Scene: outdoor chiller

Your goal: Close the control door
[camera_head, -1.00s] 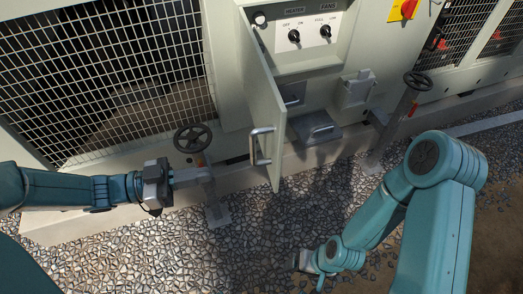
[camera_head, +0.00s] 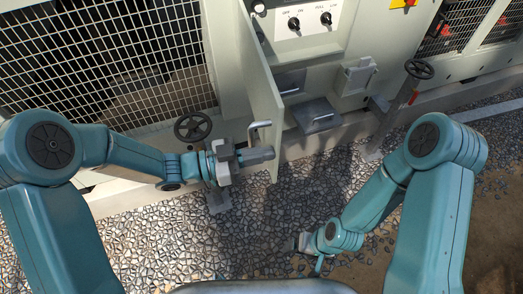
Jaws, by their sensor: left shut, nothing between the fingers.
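The control door (camera_head: 262,95) is a pale panel standing open, swung out from the cabinet and seen almost edge-on. Its metal handle (camera_head: 257,125) is on the left face near the lower outer end. My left gripper (camera_head: 268,154) is shut and empty, at the left face of the door just below the handle. I cannot tell whether it touches the door. The control panel (camera_head: 305,22) with its black knobs shows uncovered to the right of the door. My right gripper (camera_head: 298,243) hangs low over the gravel, small and partly hidden, so its jaws are unclear.
A black handwheel (camera_head: 193,126) on a post stands left of the door, behind my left arm. Another handwheel (camera_head: 418,69) stands at the right. A small open flap (camera_head: 317,116) with a handle juts out below the panel. Gravel (camera_head: 260,235) covers the ground in front.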

